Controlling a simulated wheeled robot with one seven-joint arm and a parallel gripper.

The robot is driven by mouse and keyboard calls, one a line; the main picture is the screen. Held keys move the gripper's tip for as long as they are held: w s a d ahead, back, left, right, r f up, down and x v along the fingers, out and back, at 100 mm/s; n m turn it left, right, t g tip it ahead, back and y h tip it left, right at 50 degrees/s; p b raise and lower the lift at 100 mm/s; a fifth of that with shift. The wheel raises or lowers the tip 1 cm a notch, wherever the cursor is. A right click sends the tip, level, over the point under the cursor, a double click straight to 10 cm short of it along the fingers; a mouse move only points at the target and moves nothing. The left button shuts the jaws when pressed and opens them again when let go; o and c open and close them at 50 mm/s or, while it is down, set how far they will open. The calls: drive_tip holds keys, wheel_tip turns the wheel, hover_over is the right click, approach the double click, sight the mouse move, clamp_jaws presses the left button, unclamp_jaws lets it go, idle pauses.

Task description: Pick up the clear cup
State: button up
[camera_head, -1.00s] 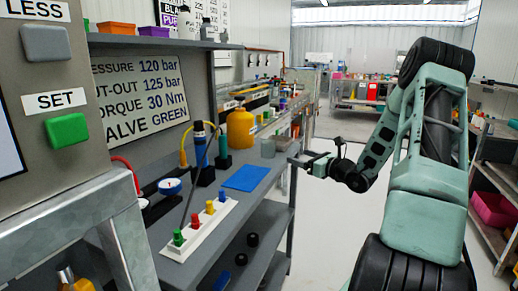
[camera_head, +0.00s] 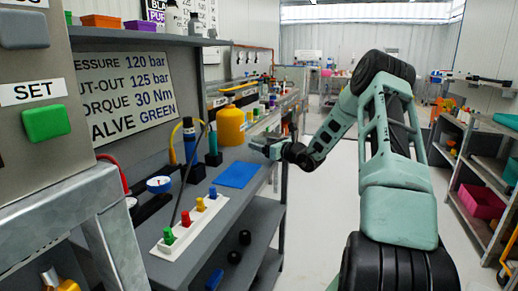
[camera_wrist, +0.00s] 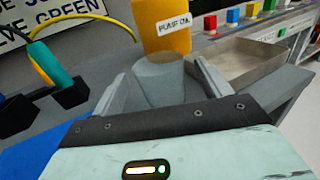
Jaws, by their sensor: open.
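The clear cup (camera_wrist: 160,74) stands upright on the grey bench in the wrist view, in front of the yellow pump-oil bottle (camera_wrist: 160,20). My gripper (camera_wrist: 160,98) is open, with one finger on the left of the cup and one on the right. The cup's lower part is partly hidden by the gripper body, and I cannot tell whether the fingers touch it. In the head view my gripper (camera_head: 262,146) is over the bench edge beside the yellow bottle (camera_head: 231,126), and the cup is not clearly visible there.
A blue mat (camera_head: 237,174) lies on the bench nearer me, with a white strip of coloured knobs (camera_head: 187,228) before it. An open metal tray (camera_wrist: 245,62) is right of the cup. The aisle floor is clear.

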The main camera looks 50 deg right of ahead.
drive_tip(key=w, duration=0.4)
drive_tip(key=shift+w, duration=0.1)
drive_tip(key=c, duration=1.1)
drive_tip(key=shift+o, duration=0.2)
